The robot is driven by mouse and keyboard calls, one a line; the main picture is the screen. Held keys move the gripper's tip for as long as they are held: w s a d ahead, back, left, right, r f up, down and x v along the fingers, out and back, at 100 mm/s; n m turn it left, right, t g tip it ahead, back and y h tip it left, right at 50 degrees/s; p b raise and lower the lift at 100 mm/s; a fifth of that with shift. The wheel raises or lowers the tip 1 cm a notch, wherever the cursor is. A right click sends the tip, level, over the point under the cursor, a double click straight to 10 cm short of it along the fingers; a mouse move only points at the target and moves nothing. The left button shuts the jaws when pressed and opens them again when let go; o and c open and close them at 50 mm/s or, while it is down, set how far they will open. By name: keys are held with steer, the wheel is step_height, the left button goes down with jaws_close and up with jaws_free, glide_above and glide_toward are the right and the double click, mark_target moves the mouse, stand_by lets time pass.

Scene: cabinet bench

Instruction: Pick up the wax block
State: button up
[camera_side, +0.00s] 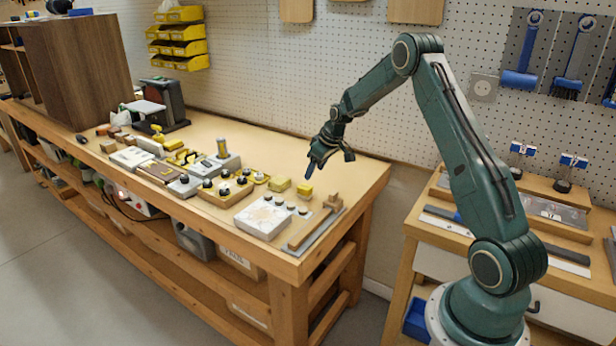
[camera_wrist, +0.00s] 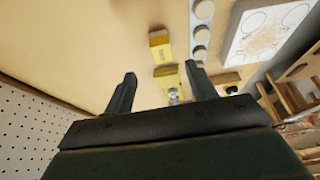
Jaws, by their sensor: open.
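Two small yellow blocks lie near the right end of the bench, and I cannot tell for sure which is the wax block. My gripper (camera_side: 329,164) is open and empty above the bench, over this nearer block. Its two fingers (camera_wrist: 160,73) are spread wide.
A pale patterned slab (camera_side: 263,218) and a row of small round pieces (camera_side: 291,207) lie in front of the blocks. A tray of dark knobs (camera_side: 225,188) is to the left. The pegboard wall (camera_side: 330,95) stands behind.

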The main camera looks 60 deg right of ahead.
mark_target(306, 187)
steer(key=shift+x, duration=2.1)
steer(key=shift+f, duration=0.1)
steer(key=shift+x, duration=2.45)
steer(key=shift+w+a, duration=0.1)
steer(key=c, duration=1.1)
steer(key=shift+o, duration=0.2)
step_height(306, 187, up, 20)
